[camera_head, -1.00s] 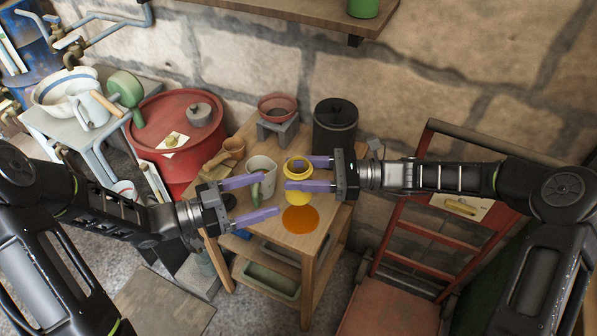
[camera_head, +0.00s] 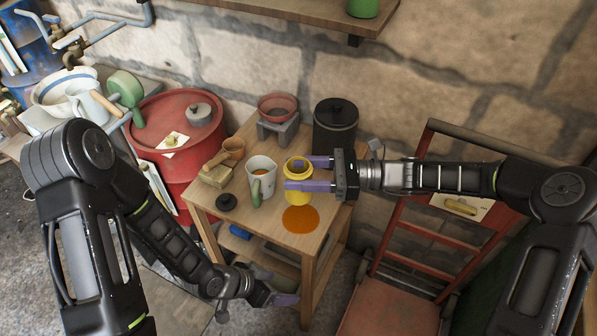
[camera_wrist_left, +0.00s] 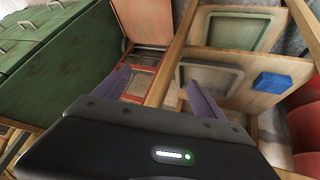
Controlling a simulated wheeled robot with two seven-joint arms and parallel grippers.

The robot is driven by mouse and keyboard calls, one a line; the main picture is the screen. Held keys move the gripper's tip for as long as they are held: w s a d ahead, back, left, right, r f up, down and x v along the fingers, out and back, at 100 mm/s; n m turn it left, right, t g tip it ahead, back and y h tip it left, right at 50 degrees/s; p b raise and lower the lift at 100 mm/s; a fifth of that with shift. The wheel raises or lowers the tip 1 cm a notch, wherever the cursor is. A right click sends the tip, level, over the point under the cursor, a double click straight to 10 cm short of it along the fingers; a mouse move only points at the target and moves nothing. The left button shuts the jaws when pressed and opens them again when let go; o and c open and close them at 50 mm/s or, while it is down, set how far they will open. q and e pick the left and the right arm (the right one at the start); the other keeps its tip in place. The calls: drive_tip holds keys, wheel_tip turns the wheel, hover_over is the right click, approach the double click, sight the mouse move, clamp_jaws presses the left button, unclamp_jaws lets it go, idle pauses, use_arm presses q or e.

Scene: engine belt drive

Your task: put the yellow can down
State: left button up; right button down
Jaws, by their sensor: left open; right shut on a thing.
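The yellow can (camera_head: 298,168) is on the wooden table, upright, with an open top. My right gripper (camera_head: 310,173) is shut on the yellow can from the right, one finger on each side. Whether the can's base touches the tabletop is hard to tell.
The wooden table (camera_head: 262,219) also holds a white mug (camera_head: 261,172), an orange disc (camera_head: 300,219), a black lid (camera_head: 226,201), a dark canister (camera_head: 335,128) and a red bowl (camera_head: 277,106) on a grey stand. A red hand truck (camera_head: 428,243) stands at right.

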use_arm(q)
drive_tip(key=s+d+f+n+g+y, duration=0.1)
drive_tip(key=s+f+n+g+y, duration=0.1)
drive_tip(key=s+f+n, duration=0.4)
drive_tip(key=shift+s+n+g, duration=0.6)
drive_tip(key=shift+s+n, duration=0.25)
drive_tip(key=shift+n, duration=0.95)
drive_tip(key=shift+f, duration=0.15)
